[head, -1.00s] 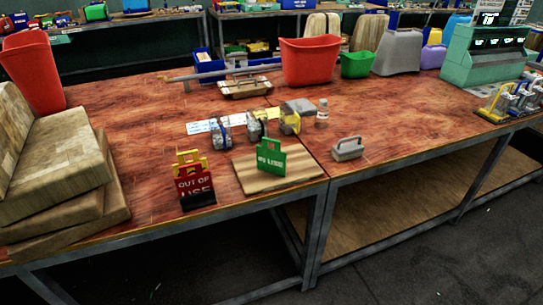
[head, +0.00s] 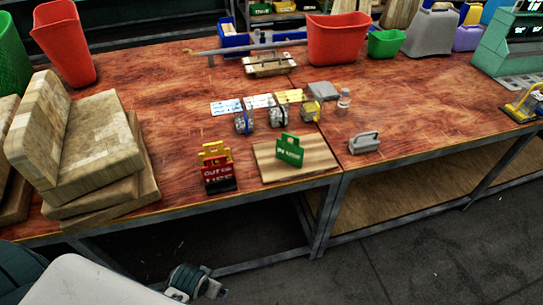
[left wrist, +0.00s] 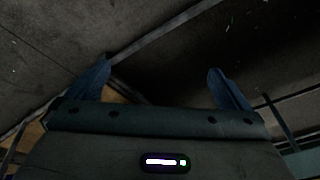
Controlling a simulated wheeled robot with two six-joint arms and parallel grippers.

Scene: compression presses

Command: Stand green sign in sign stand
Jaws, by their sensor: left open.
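The green sign (head: 289,150), with white lettering and a handle-like top, is upright and a little tilted on a wooden board (head: 325,168) near the table's front edge. Left of it, a red "out of use" sign (head: 216,173) and a yellow sign (head: 214,149) behind it stand in a dark sign stand (head: 220,188). My left gripper (left wrist: 160,85) shows in the left wrist view with its two blue fingers wide apart and nothing between them, facing dark floor and table framing. My right gripper is not in view.
Stacked wooden blocks (head: 75,150) fill the table's left end. A grey-handled block (head: 364,143) sits right of the board. A red bin (head: 337,40) is farther back.

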